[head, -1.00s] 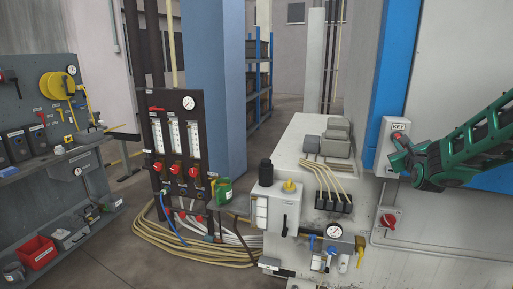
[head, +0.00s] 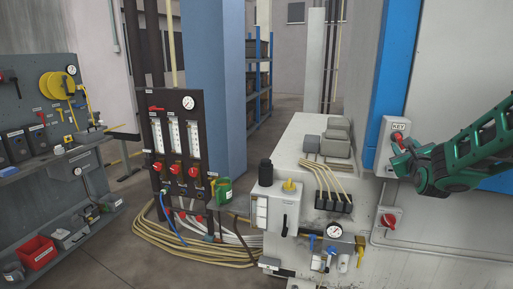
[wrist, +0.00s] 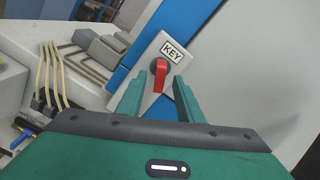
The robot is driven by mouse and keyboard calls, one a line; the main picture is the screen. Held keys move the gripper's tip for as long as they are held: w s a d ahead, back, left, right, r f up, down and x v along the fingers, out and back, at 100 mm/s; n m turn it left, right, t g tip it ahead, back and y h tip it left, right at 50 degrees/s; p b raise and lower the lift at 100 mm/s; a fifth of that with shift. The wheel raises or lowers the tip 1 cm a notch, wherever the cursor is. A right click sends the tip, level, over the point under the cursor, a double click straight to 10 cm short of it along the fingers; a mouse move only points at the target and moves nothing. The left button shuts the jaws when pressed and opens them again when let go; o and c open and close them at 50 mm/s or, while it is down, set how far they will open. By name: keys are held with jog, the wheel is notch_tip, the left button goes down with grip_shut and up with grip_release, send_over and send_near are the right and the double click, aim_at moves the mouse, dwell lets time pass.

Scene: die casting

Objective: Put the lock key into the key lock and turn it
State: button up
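The key lock (wrist: 176,53) is a light grey plate labelled KEY on the blue post; it also shows in the head view (head: 387,128). The red lock key (wrist: 159,75) sits at the lock, below the label, its handle pointing down in the wrist view. How deep it sits cannot be told. My gripper (wrist: 160,86) is in front of the lock, with its green fingers apart on either side of the red key and visible gaps. It appears to hold nothing. In the head view my gripper (head: 406,158) partly covers the lock's right side.
A second red rotary switch (head: 390,220) is on the wall below the lock. A grey machine block with cables (head: 315,140) stands left of it. A tool board (head: 35,95) and a flowmeter panel (head: 178,130) are further left. The floor between is partly open.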

jog(key=v, duration=0.6)
jog(key=shift+s, duration=0.2)
dwell(1.9)
jog(key=s+f+n+g, duration=0.5)
jog(key=s+n, duration=0.2)
jog(key=s, duration=0.1)
jog(key=s+f+n+g, duration=0.4)
jog(key=s+f+n, duration=0.2)
jog(key=s+n, duration=0.15)
jog(key=s+a+f+n+g+y, duration=0.1)
jog(key=s+n, duration=0.5)
jog(key=s, duration=0.7)
jog(key=s+a+f+n+g+y, duration=0.2)
jog(key=s+a+n+g+y, duration=0.2)
jog(key=s, duration=0.9)
jog(key=a+n+g, duration=0.1)
jog(key=n+g, duration=0.1)
jog(key=g, duration=0.1)
jog(key=shift+s+a+f+g, duration=0.2)
jog(key=shift+s+f+g, duration=0.05)
jog(key=shift+s+g, duration=0.1)
